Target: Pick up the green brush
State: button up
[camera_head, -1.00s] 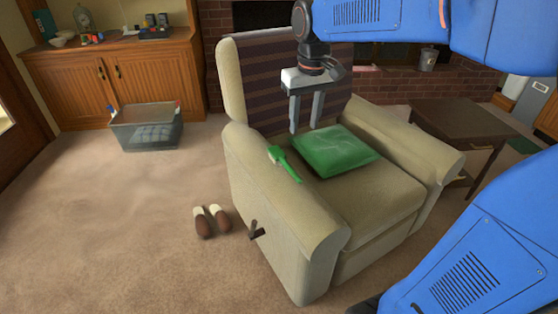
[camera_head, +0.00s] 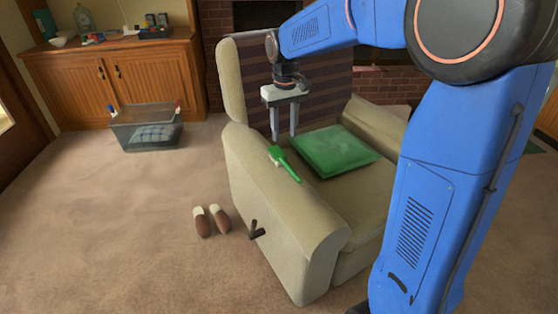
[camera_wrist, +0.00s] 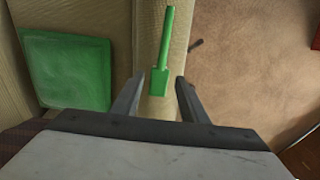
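The green brush (camera_head: 284,164) lies on the left armrest of the beige armchair (camera_head: 270,185), its handle pointing toward the chair's front. My gripper (camera_head: 285,136) is open and empty above the armrest, pointing down near the brush's head end. In the wrist view the brush (camera_wrist: 163,55) lies beyond the fingertips, roughly in line with the gap of my gripper (camera_wrist: 159,82). I see no contact between the fingers and the brush.
A green cushion (camera_head: 334,150) lies on the chair seat beside the armrest. The chair's backrest (camera_head: 232,85) rises behind my gripper. Slippers (camera_head: 210,220) and a clear bin (camera_head: 146,127) stand on the carpet to the left, where the floor is mostly open.

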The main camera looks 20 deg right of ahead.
aim_at(283, 158)
notch_tip(283, 158, down, 10)
jog(key=shift+s+a+f, duration=0.1)
jog(key=shift+a+f, duration=0.05)
dwell(0.5)
grip_shut()
